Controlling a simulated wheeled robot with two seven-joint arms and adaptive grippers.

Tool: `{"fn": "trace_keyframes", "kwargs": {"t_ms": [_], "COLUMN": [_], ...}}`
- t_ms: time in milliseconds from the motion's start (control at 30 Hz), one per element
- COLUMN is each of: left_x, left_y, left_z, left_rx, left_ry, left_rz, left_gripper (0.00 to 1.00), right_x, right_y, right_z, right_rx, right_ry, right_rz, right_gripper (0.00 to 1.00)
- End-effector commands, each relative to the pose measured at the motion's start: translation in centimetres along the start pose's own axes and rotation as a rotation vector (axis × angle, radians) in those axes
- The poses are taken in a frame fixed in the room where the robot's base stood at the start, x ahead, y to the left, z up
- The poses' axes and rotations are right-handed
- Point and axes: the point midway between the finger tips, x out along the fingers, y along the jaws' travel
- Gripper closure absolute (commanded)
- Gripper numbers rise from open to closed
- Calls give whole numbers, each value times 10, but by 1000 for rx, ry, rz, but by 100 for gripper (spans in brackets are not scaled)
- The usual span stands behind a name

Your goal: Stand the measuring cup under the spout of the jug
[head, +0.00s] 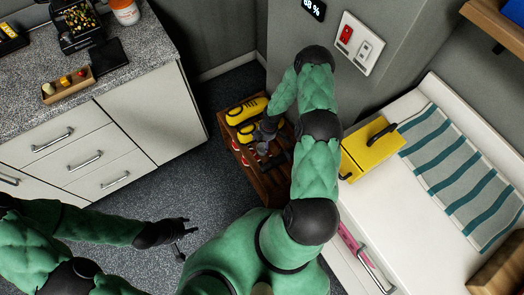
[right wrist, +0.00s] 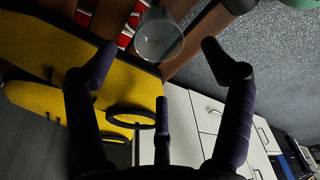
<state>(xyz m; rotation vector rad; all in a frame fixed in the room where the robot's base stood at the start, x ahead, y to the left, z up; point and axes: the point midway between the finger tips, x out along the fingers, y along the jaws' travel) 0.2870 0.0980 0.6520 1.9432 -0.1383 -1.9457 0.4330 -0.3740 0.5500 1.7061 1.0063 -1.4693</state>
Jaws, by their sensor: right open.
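Two yellow containers (head: 246,111) with black handles lie side by side on a wooden rack (head: 273,188); one is probably the jug. They fill the left of the right wrist view (right wrist: 30,95); I cannot make out a spout. A clear round cup (right wrist: 158,38), seemingly the measuring cup, shows there beyond and between my right fingertips. My right gripper (right wrist: 158,53) is open and empty, with the cup apart from its fingers. In the head view my right gripper (head: 266,143) is over the rack beside the yellow containers. My left gripper (head: 183,237) is open and empty over the floor.
A cabinet (head: 140,108) with drawers and a speckled top stands left. A white counter (head: 420,215) at right bears a yellow box (head: 372,146) and a striped towel (head: 455,165). Red-and-white items (right wrist: 128,22) sit in the rack. Speckled floor lies between.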

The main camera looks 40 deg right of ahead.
Motion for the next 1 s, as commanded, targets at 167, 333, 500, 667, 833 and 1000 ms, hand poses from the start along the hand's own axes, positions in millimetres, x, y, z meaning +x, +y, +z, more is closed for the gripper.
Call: {"fn": "trace_keyframes", "kwargs": {"t_ms": [167,333,500,667,833,1000], "left_x": [7,14,26,30,29,28], "left_y": [-2,-5,-9,-11,-10,-10], "left_z": [0,0,-1,-1,-1,-1], "left_rx": [0,0,0,0,0,0], "left_ry": [0,0,0,0,0,0], "left_rz": [0,0,0,0,0,0], "left_gripper": [60,60,60,60,60,60], "right_x": [18,32,57,69,68,68], "right_y": [0,-1,-1,-1,-1,-1], "right_z": [0,2,4,3,3,3], "right_rx": [1,2,1,2,2,2], "right_ry": [0,1,1,1,1,1], "right_rz": [0,-1,-1,0,1,0], "right_gripper": [18,18,18,18,18,58]}}
